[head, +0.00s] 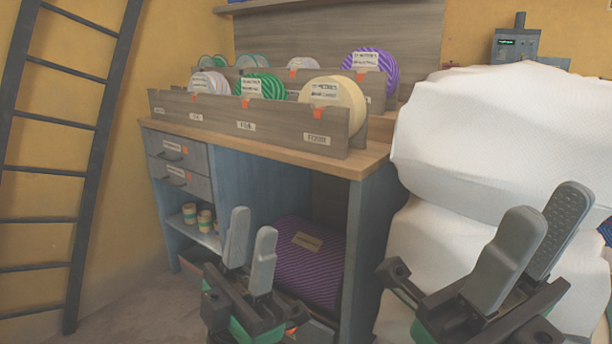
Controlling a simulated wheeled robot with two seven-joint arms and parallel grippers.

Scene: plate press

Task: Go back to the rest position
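My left gripper (250,250) is in the lower middle of the head view, in front of the blue workbench. Its two grey fingers stand upright with a narrow gap between them, and nothing shows in the gap. My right gripper (528,244) is at the lower right, in front of the white padded bundle. Its two grey fingers point up and are spread slightly apart, with nothing seen between them. Both grippers are clear of the plates (333,95) in the wooden rack (240,121) on the bench top.
The blue bench (368,165) has drawers (178,153) and a shelf with small rolls (190,213). A purple striped bundle (308,262) lies under it. A white padded bundle (470,130) fills the right. A dark ladder (88,170) leans at the left. A grey device (515,44) stands behind.

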